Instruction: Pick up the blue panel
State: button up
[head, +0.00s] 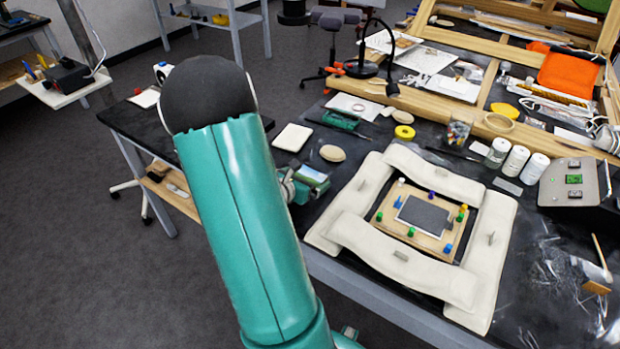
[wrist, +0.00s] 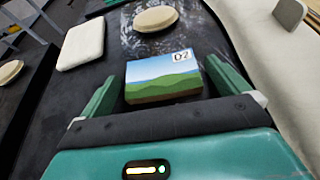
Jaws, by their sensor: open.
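A small panel (wrist: 163,77) with blue sky, green hills and a white "D2" label lies on the dark tabletop in the wrist view. It is the only panel with a blue face that I can make out. My gripper (wrist: 167,68) is open, with one green finger on each side of the panel. I cannot tell whether the fingers touch it. In the head view the panel (head: 312,176) shows at the table's left part, beside my gripper (head: 302,184), which my arm partly hides.
White padded cushions (head: 490,265) frame a wooden board (head: 384,209) with coloured pegs and a grey plate, right of the panel. A pale sponge block (head: 292,137) and an oval stone-like piece (head: 332,153) lie behind it. White bottles (head: 515,160) stand farther right.

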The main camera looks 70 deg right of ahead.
jog(key=shift+d+f, duration=0.1)
jog(key=shift+d, duration=0.05)
jog(key=c, duration=0.9)
jog(key=shift+c, duration=0.2)
jog(key=shift+r, duration=0.2)
